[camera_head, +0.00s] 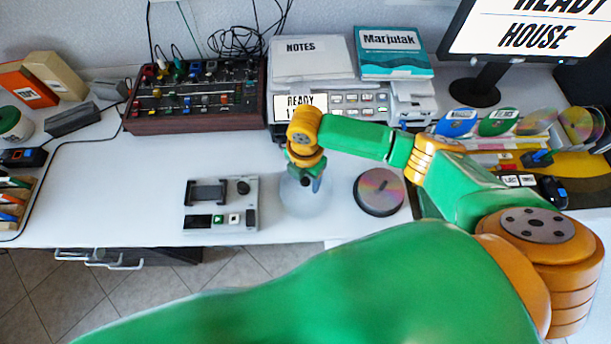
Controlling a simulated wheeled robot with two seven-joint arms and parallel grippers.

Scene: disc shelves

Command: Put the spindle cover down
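The spindle cover (305,203) is a clear, dome-like plastic piece at the middle of the white table, between the grey device and the disc spindle. My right gripper (310,183) points down at the top of the cover. Its fingers are small and partly hidden by the wrist, so I cannot tell whether they are shut on the cover. I also cannot tell whether the cover touches the table. The disc spindle (379,190), a stack of discs on a dark base, stands uncovered to the right. My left gripper is not in view.
A grey device (221,204) with buttons lies left of the cover. A mixer (196,92) and a printer-like unit (345,105) stand behind. Discs in a rack (500,122) are at the right.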

